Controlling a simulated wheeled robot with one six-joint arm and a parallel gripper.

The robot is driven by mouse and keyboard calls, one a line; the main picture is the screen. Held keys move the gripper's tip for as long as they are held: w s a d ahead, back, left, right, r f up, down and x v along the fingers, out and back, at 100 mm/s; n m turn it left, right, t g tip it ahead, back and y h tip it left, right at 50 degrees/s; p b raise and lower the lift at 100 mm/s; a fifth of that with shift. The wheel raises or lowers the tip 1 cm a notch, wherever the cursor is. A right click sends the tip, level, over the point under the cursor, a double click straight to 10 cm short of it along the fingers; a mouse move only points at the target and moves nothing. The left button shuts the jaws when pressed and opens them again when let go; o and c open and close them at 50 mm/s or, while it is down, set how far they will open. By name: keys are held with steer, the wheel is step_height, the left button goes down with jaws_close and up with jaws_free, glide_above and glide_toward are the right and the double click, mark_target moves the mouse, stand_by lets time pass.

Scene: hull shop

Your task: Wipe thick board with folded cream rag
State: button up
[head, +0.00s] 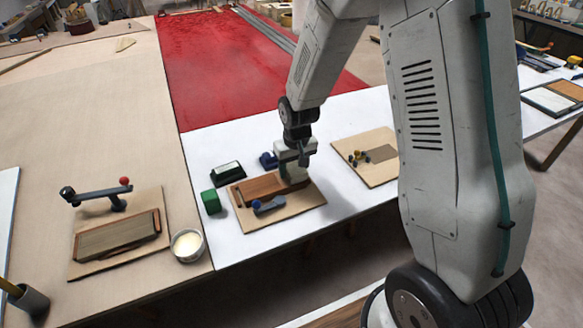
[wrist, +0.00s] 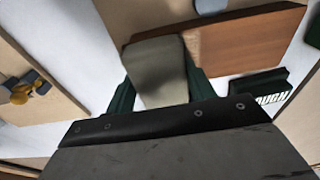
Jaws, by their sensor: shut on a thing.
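The thick board (head: 258,187) is a reddish-brown wooden slab lying on a tan base panel on the white table; it also shows in the wrist view (wrist: 245,43). My gripper (head: 293,178) is low over the right end of the board in the head view. In the wrist view its dark green fingers are shut on the folded cream rag (wrist: 160,70), which looks greyish in shadow. The rag overlaps one end of the board there. I cannot tell whether it presses on the wood. The rag is not clearly visible in the head view.
A green block (head: 210,202), a dark green box (head: 228,173) and a blue-knobbed grey tool (head: 269,206) are close around the board. A panel with small knobs (head: 365,158) lies to the right. A bowl of cream substance (head: 187,245) stands at left.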

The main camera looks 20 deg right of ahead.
steer(key=shift+d+f, duration=0.1)
steer(key=shift+d, duration=0.7)
steer(key=shift+d+r, duration=0.15)
steer(key=shift+r, duration=0.45)
steer(key=shift+d+r, duration=0.15)
steer(key=shift+r, duration=3.2)
steer(key=shift+w, duration=0.15)
